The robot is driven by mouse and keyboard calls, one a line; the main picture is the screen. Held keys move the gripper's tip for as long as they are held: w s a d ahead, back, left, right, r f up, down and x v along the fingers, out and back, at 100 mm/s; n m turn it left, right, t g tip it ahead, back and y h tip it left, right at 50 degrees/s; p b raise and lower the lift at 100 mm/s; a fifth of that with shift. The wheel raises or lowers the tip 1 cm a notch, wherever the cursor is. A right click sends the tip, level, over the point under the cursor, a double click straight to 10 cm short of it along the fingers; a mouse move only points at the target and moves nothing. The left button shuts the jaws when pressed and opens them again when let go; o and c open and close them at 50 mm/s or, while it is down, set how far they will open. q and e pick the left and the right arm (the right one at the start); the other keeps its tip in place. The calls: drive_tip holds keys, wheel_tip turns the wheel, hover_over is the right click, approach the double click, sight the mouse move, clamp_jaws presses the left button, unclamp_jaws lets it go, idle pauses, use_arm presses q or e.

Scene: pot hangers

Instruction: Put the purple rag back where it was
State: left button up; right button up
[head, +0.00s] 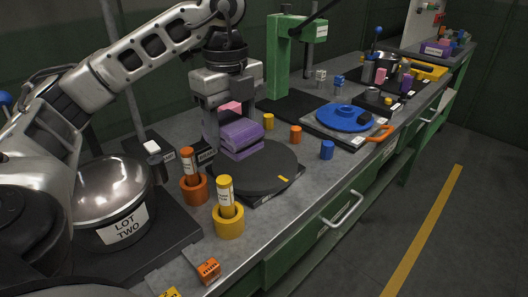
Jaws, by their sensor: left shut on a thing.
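My left gripper (231,117) is shut on the purple rag (236,135), a folded stack of purple layers. It points downward with one finger on each side of the rag. A pink piece (231,107) shows between the fingers above the purple; I cannot tell whether it lies on the rag or behind it. The rag is over the back left part of a dark round disc (262,172). I cannot tell whether it touches the disc. My right gripper is not in view.
A silver-domed pot (112,195) labelled "LOT TWO" stands left. Orange (194,187) and yellow (229,222) ring holders with upright cylinders stand in front. A green press stand (284,60) is behind, a blue disc (345,117) right. Small cylinders dot the grey bench.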

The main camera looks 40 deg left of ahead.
use_arm(q)
drive_tip(key=w+a+f, duration=0.3)
drive_tip(key=w, duration=0.3)
hover_over(253, 159)
drive_tip(key=s, duration=0.1)
drive_tip(key=f, duration=0.5)
drive_tip(key=shift+d+b, duration=0.3)
drive_tip(key=shift+w+a+f, duration=0.25)
drive_tip(key=shift+w+f, duration=0.25)
drive_tip(key=shift+f, duration=1.65)
drive_tip(key=shift+f, duration=0.1)
drive_tip(key=shift+f, duration=0.15)
drive_tip(key=o, duration=1.1)
